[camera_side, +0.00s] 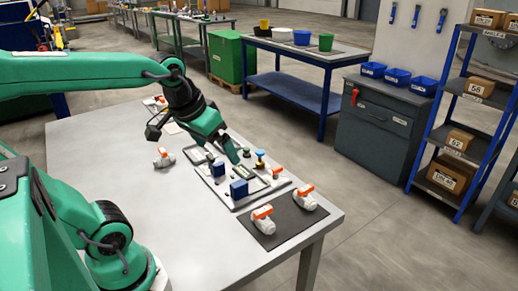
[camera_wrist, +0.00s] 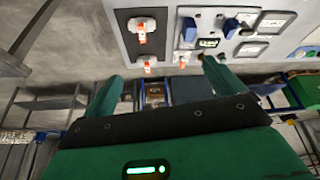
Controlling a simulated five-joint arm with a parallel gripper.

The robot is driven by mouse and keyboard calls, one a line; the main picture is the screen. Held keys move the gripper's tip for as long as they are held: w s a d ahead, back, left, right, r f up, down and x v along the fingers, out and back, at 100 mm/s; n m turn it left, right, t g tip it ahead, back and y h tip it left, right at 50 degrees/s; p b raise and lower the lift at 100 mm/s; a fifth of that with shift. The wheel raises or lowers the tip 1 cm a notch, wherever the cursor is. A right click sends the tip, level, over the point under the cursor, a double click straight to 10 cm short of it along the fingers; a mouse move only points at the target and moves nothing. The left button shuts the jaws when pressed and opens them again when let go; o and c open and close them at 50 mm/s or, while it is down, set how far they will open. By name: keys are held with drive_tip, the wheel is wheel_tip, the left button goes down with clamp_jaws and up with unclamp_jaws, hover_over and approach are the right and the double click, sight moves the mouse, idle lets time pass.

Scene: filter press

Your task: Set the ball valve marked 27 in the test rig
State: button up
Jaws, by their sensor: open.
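Two white ball valves with orange handles, a nearer one (camera_side: 264,220) and a farther one (camera_side: 305,197), rest on a black mat at the table's front right corner. Another such valve (camera_side: 164,157) lies left of the test rig. No number 27 is legible on any valve. The test rig (camera_side: 214,187) is a light grey panel with blue blocks and other fittings; an orange handle (camera_side: 278,170) shows at its right. My gripper (camera_side: 233,156) is open above the rig. In the wrist view its fingers (camera_wrist: 160,72) are spread, with the mat valves (camera_wrist: 140,30) (camera_wrist: 150,63) beyond.
The grey table (camera_side: 110,150) has free room left of the rig. The black mat (camera_side: 284,231) lies close to the table edge. A further orange-handled part (camera_side: 160,99) sits at the far side, partly hidden by my arm. A shelf rack (camera_side: 440,150) and cabinet (camera_side: 378,130) stand beyond the table.

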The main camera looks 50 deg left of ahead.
drive_tip(key=s+d+m, duration=0.1)
drive_tip(key=d, duration=0.1)
drive_tip(key=s+d+f+m, duration=0.1)
drive_tip(key=s, duration=0.1)
drive_tip(key=shift+s+d+f+t+h, duration=0.2)
drive_tip(key=shift+s+d+t+h, duration=0.1)
drive_tip(key=shift+d+t, duration=0.1)
drive_tip(key=c, duration=0.4)
drive_tip(key=shift+w, duration=0.1)
